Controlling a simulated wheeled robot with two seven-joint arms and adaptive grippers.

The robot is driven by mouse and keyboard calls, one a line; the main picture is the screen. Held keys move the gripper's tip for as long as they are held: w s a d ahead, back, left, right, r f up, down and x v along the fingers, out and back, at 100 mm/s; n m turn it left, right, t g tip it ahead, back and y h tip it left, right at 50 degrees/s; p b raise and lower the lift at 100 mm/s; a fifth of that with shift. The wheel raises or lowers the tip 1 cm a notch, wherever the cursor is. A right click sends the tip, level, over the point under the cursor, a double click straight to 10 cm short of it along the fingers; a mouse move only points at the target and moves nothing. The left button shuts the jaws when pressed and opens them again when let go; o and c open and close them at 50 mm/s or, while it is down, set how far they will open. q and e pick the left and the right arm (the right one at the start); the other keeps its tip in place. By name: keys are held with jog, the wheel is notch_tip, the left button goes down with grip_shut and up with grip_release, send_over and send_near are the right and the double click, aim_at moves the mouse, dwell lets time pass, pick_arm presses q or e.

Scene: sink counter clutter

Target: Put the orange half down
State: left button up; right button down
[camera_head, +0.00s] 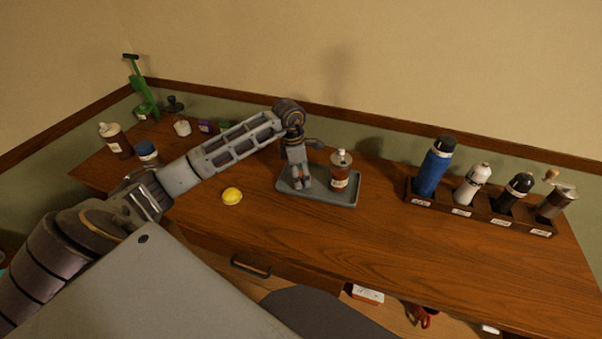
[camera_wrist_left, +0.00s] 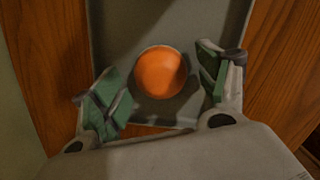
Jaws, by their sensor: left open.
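The orange half (camera_wrist_left: 160,72) shows in the left wrist view as a rounded orange shape on the grey tray (camera_wrist_left: 113,30). My left gripper (camera_wrist_left: 163,92) is open, with one green-padded finger on each side of the orange half and a visible gap to each. In the head view my left gripper (camera_head: 301,183) points down over the left part of the tray (camera_head: 318,197). There I cannot make out the orange half, which the gripper seems to hide. My right gripper is in neither view.
A lemon (camera_head: 231,196) lies left of the tray. A rack (camera_head: 480,211) with several containers is at the right. Jars (camera_head: 115,140) stand at the far left. The counter between tray and rack is clear.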

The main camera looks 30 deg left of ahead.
pick_arm(q)
jog(key=shift+r, duration=0.15)
jog(key=shift+r, duration=0.2)
notch_tip(320, 180, up, 12)
jog(key=s+a, duration=0.1)
jog(key=shift+a+f, duration=0.2)
jog(key=shift+f, duration=0.05)
dwell(0.4)
